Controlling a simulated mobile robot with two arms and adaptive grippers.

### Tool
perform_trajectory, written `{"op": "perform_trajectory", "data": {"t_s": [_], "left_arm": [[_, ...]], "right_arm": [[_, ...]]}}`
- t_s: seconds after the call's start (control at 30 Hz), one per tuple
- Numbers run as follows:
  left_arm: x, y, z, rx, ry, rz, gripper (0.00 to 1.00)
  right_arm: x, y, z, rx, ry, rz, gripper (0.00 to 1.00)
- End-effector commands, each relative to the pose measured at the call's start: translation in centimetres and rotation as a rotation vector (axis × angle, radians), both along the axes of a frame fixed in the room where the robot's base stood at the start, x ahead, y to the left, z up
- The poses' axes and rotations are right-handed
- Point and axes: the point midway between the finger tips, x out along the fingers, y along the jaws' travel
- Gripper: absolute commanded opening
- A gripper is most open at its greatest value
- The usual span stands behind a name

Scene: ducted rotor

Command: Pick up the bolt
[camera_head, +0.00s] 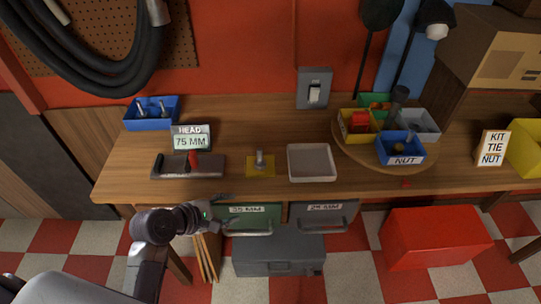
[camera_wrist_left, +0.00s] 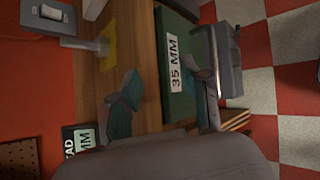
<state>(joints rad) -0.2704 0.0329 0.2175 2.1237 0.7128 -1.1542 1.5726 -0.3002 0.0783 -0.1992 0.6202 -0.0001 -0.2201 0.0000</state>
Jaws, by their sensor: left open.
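A grey metal bolt (camera_head: 260,158) stands upright on a yellow square pad (camera_head: 251,172) near the middle of the workbench. In the left wrist view the bolt (camera_wrist_left: 84,43) shows at the upper left, on the yellow pad (camera_wrist_left: 109,55). Several more bolts stand in a blue bin (camera_head: 151,119) at the back left. My left gripper (camera_head: 222,214) is open and empty. It is at the bench's front edge, in front of the green 35 MM drawer (camera_head: 247,213), nearer than the bolt and to its left, and apart from it. My right gripper is not seen.
A grey fixture with a red handle (camera_head: 194,162) and the 75 MM sign (camera_head: 192,139) stand left of the bolt. A white tray (camera_head: 312,163) lies right of it. A round turntable (camera_head: 430,164) carries several bins. Drawer handles stick out below the bench edge.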

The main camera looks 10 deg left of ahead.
Motion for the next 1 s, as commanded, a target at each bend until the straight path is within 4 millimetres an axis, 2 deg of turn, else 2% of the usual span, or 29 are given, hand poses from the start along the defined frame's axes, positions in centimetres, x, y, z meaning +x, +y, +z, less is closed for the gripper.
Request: {"op": "perform_trajectory", "data": {"t_s": [0.03,0.2,0.3,0.4,0.53,0.8,1.0], "left_arm": [[0.9,0.3,1.8,-0.105,0.0,0.068,0.47],[3.4,1.6,6.2,-0.509,0.043,0.289,0.47],[4.3,2.3,7.9,-0.683,0.066,0.366,0.47],[4.8,2.5,8.7,-0.771,0.083,0.399,0.47],[6.2,1.8,8.5,-0.796,0.087,0.408,0.47],[10.5,-0.6,6.9,-0.789,0.088,0.406,0.47],[11.9,-1.3,6.3,-0.786,0.087,0.406,0.47]], "right_arm": [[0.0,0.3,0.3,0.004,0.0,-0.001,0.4],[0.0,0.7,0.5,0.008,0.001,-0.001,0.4],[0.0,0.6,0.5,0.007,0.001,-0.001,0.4],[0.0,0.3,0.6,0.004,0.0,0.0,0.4],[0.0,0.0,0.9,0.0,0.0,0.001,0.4],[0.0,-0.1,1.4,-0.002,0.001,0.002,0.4],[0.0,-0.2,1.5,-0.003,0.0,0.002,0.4]]}}
